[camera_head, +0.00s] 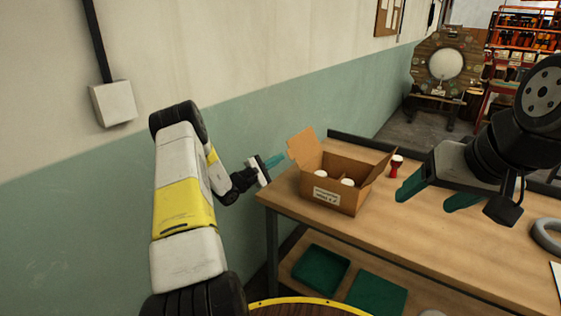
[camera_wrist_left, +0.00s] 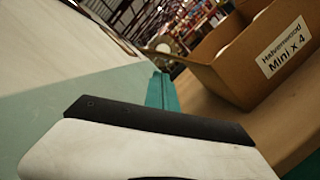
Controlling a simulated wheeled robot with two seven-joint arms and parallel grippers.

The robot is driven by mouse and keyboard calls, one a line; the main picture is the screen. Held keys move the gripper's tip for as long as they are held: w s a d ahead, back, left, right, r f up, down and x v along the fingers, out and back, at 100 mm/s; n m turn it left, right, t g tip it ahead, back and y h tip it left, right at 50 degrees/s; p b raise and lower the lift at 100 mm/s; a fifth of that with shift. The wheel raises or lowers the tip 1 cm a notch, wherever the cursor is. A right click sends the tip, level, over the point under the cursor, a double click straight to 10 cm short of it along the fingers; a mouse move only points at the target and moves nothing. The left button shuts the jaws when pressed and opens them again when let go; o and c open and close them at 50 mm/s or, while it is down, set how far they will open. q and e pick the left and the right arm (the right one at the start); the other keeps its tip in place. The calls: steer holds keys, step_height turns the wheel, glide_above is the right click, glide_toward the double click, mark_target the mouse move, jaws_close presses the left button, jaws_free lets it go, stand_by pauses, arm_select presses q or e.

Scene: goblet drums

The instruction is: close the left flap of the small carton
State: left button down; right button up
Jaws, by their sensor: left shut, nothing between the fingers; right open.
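The small carton (camera_head: 331,182) stands open on the workbench, with a white label on its front. Its left flap (camera_head: 304,151) stands up and leans outward to the left. Its right flap (camera_head: 379,167) also sticks up and out. White drum tops (camera_head: 347,182) show inside. My left gripper (camera_head: 275,160) is shut and empty, just left of the left flap, with a small gap seeming to lie between them. In the left wrist view its teal fingers (camera_wrist_left: 160,90) are together, and the carton (camera_wrist_left: 262,55) is to their right. My right gripper (camera_head: 432,195) is open and empty, right of the carton above the bench.
The wooden workbench (camera_head: 420,232) has free room in front and to the right of the carton. A red and white goblet drum (camera_head: 396,167) stands behind right of it. A grey ring (camera_head: 547,236) lies at the right. Green trays (camera_head: 320,268) are on the lower shelf. The wall is close at left.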

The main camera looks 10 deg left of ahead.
arm_select(q)
steer(key=shift+s+d+r, duration=0.3)
steer(key=shift+d+r, duration=0.2)
steer(key=shift+d, duration=0.35)
